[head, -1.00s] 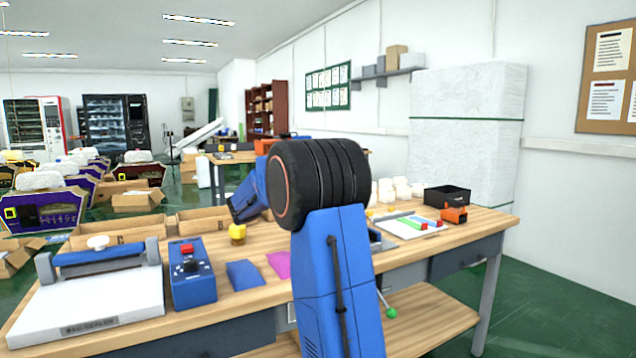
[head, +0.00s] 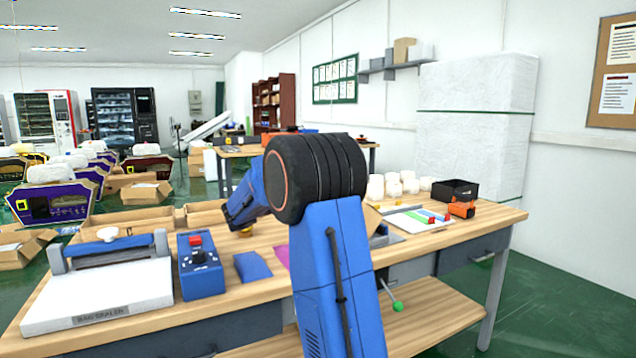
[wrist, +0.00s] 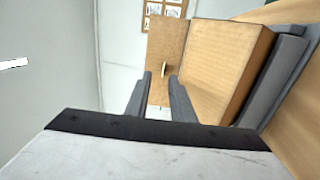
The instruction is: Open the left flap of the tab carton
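In the wrist view the brown tab carton (wrist: 222,62) stands on the right, tilted in the picture. An upright cardboard flap (wrist: 167,42) shows at its left, with a small pale slot or tab on it. My gripper (wrist: 160,76) has its two grey fingers apart, with the flap's lower part showing between and beyond them. I cannot tell whether they touch it. In the head view my arm hides the gripper and most of the carton; a small piece of brown cardboard (head: 371,217) shows right of my arm.
On the wooden table (head: 262,290) stand a bag sealer (head: 98,292), a blue control box (head: 200,266), a black tray (head: 455,190) and several white jars (head: 393,184). A grey block (wrist: 275,80) borders the carton's right side in the wrist view.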

